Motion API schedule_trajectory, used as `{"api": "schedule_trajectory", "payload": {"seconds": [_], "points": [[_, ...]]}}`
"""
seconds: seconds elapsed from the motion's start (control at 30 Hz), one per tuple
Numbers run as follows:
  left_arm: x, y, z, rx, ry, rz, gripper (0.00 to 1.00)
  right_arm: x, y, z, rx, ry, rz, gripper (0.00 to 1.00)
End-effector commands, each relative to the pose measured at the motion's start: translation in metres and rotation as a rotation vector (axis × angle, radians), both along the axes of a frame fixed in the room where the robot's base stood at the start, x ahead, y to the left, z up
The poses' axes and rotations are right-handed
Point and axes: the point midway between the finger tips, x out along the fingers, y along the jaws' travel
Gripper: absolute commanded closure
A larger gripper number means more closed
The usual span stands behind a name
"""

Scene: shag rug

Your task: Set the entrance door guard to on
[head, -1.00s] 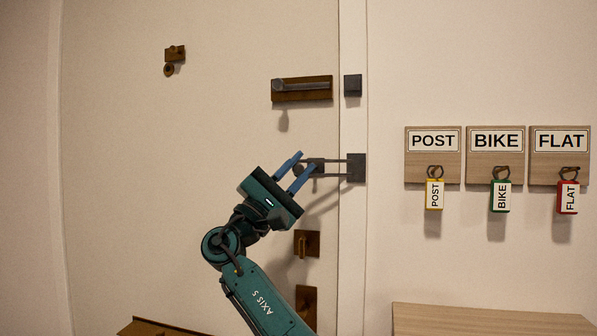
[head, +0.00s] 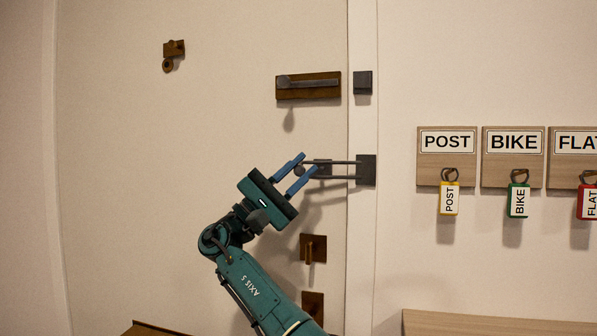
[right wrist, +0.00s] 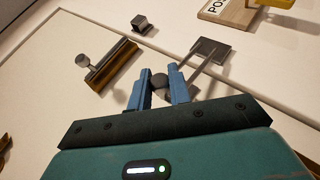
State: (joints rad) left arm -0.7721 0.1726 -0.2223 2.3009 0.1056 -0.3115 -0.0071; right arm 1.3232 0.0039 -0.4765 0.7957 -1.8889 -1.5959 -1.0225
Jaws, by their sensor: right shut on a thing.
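The entrance door guard has a dark plate (head: 366,170) on the door frame. Two thin bars (head: 343,163) reach left from it across the door edge, around a dark bracket (head: 322,170) on the door. My right gripper (head: 298,170) is at the bars' left end, its blue fingers on either side of a dark round knob (head: 299,171). In the right wrist view the fingers are shut on this knob (right wrist: 159,81), and the bars (right wrist: 196,68) run off to the plate (right wrist: 210,49). My left gripper is not in view.
Brown fittings (head: 313,248) sit below. Labelled key boards (head: 447,168) hang on the right wall above a wooden surface (head: 490,324).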

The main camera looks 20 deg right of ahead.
Motion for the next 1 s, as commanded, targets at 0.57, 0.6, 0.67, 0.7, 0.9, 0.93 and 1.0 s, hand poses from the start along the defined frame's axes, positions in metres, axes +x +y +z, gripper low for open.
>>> {"api": "schedule_trajectory", "payload": {"seconds": [0.57,0.6,0.67,0.7,0.9,0.93,1.0], "points": [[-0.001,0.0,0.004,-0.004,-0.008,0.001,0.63,0.0,0.0,0.0,0.0,0.0,0.001,0.62],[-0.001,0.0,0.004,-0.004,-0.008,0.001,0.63,0.0,0.002,-0.002,0.0,0.0,0.001,0.62],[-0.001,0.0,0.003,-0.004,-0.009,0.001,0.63,0.001,0.005,-0.005,0.001,0.001,0.001,0.62],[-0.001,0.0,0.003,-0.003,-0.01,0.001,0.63,0.001,0.009,-0.008,0.0,0.002,0.002,0.62],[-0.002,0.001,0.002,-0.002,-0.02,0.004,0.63,0.005,0.041,-0.036,0.0,0.005,0.004,0.62],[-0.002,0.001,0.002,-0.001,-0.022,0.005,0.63,0.006,0.047,-0.041,0.0,0.003,0.003,0.62],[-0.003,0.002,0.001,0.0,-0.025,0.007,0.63,0.007,0.061,-0.052,0.0,0.004,0.003,0.62]]}}
